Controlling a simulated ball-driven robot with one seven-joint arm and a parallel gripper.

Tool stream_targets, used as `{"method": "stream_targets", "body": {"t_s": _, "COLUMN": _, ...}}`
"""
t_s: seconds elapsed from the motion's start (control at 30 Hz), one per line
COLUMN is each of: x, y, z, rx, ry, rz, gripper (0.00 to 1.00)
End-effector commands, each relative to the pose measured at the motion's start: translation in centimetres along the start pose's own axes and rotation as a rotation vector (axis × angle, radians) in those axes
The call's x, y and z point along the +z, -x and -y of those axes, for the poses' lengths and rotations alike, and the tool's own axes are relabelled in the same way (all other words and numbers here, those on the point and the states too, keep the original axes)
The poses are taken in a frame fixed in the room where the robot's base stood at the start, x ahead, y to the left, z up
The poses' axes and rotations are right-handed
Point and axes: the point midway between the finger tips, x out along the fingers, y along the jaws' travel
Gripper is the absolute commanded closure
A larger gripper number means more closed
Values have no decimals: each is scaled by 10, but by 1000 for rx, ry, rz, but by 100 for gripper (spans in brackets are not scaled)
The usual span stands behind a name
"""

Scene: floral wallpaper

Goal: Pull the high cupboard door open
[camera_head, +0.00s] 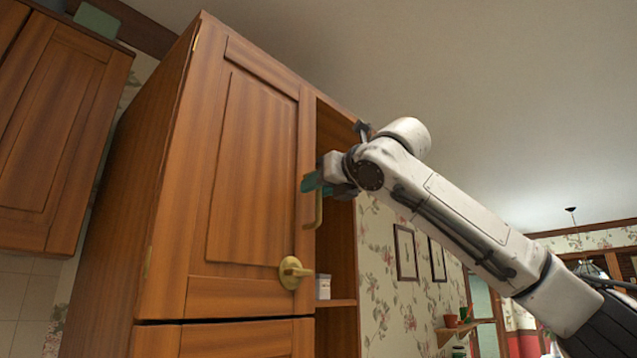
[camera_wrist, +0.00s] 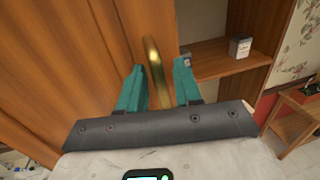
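The high cupboard door (camera_head: 240,165) is wooden and stands ajar, with a dark opening along its right edge. In the wrist view the door (camera_wrist: 70,60) fills the left side. A curved brass handle (camera_head: 319,209) sits near the door's right edge. My gripper (camera_head: 316,184) is at this handle. In the wrist view the handle (camera_wrist: 156,72) passes between the two teal fingers of my gripper (camera_wrist: 160,72), with a gap visible on the right. The fingers are apart around it, and I see no firm grip.
A brass latch knob (camera_head: 291,273) is lower on the door. Inside, a small white box (camera_head: 323,286) stands on a shelf (camera_head: 340,303). Another wall cupboard (camera_head: 55,130) hangs at left. Framed pictures (camera_head: 405,252) hang on the wallpaper at right. Open room lies farther right.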

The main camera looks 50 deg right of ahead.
Motion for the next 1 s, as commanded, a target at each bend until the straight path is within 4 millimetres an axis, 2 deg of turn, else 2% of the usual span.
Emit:
{"method": "stream_targets", "body": {"t_s": 0.27, "x": 0, "y": -2, "z": 0, "rx": 0, "ry": 0, "rz": 0, "gripper": 66}}
{"method": "stream_targets", "body": {"t_s": 0.63, "x": 0, "y": -2, "z": 0, "rx": 0, "ry": 0, "rz": 0, "gripper": 100}}
{"method": "stream_targets", "body": {"t_s": 1.0, "x": 0, "y": -2, "z": 0, "rx": -1, "ry": 0, "rz": 0, "gripper": 100}}
